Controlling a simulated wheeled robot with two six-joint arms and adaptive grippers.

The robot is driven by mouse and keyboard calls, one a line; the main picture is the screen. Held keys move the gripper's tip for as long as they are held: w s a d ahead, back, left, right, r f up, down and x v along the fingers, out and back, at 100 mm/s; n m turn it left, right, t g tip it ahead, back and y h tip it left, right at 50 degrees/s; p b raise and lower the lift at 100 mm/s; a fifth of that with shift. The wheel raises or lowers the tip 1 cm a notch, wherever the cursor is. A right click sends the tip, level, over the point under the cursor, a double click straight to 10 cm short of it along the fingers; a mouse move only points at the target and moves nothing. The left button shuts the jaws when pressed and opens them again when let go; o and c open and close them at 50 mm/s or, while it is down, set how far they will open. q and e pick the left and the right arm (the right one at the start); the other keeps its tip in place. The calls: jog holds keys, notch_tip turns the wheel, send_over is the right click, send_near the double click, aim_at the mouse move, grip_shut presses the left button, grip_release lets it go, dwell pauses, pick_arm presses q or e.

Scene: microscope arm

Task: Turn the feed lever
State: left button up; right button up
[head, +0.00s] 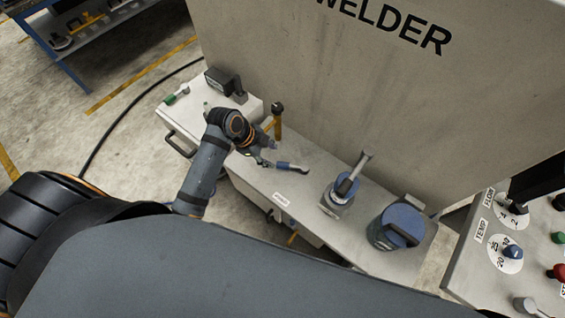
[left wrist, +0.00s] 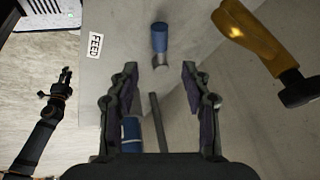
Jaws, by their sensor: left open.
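The lever with a blue grip (head: 284,166) lies near the FEED label (left wrist: 95,45) on the pale machine ledge. Its blue grip also shows in the left wrist view (left wrist: 160,37), with a grey metal end towards me. My left gripper (head: 265,161) is beside the lever in the head view. In the left wrist view its jaws (left wrist: 160,78) are apart and empty, with the grip in line with the gap, just beyond the tips. Whether they touch it cannot be told. A dark arm, seemingly my right one, ends in a small gripper (left wrist: 65,76); its jaw state is unclear.
A yellow post with black knob (head: 277,124) stands close behind my left gripper. A blue-collared device with grey rod (head: 340,192) and a blue round-topped unit (head: 401,222) stand right. The welder wall (head: 330,85) rises behind. A control panel (head: 485,255) is far right.

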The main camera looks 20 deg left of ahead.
aim_at(283, 164)
pick_arm(q)
jog(key=x, duration=1)
jog(key=shift+f, duration=0.2)
grip_shut()
